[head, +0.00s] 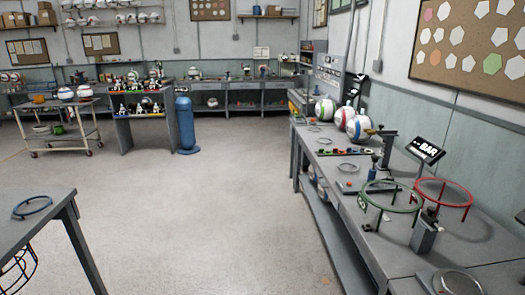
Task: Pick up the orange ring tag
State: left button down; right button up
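I cannot pick out an orange ring tag with certainty in the head view. A small round piece with a reddish-orange centre (348,168) lies on the right workbench, but it is too small to tell what it is. A row of small coloured parts (345,151) lies just behind it, also too small to make out. Neither of my grippers is in view.
The long workbench (335,180) on the right carries a green ring stand (391,207), a red ring stand (466,203) and several balls (325,109). A table at left holds a blue ring (32,207). A blue cylinder (185,125) stands far back. The middle floor is clear.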

aim_at(334, 150)
jog(key=i, duration=3.45)
jog(key=z, duration=1.5)
